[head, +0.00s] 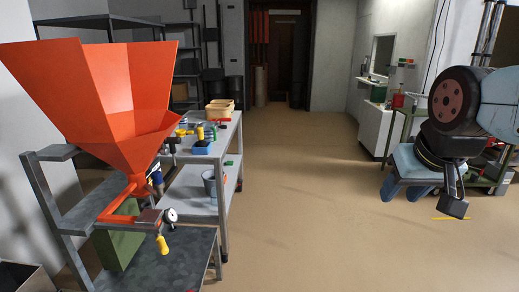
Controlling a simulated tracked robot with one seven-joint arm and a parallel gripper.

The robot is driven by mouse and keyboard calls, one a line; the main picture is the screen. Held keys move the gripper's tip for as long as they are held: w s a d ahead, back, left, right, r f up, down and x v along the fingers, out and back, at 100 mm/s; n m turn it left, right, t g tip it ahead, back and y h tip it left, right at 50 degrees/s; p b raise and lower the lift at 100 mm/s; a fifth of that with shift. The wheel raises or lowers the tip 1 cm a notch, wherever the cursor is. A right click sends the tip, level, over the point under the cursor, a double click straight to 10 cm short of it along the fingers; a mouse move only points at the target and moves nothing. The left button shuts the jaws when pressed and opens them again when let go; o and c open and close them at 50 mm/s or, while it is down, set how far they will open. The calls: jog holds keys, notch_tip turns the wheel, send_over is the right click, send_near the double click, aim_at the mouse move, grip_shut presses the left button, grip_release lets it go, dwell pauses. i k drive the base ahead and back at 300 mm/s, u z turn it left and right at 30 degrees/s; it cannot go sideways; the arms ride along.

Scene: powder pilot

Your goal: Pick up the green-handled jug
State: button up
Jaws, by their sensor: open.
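I cannot make out a jug with a clearly green handle. A small grey vessel (209,183) stands on the lower shelf of the grey shelf table at left centre. A small green item (229,163) shows just beyond it; I cannot tell whether the two are joined. My gripper (454,207) hangs at the right side over the floor, open, with nothing seen between its fingers. It is far across the aisle from the shelf table and touches nothing there.
A large orange hopper (90,95) on a grey stand fills the left foreground. Tools and tan bins (219,110) crowd the shelf table's top. A green-framed cart (405,125) stands behind my arm at right. The tan floor (305,210) between is clear.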

aim_at(210, 134)
jog(key=u, duration=0.15)
jog(key=i, duration=2.15)
jog(key=u, duration=0.35)
jog(key=i, duration=1.05)
jog(key=u, duration=0.15)
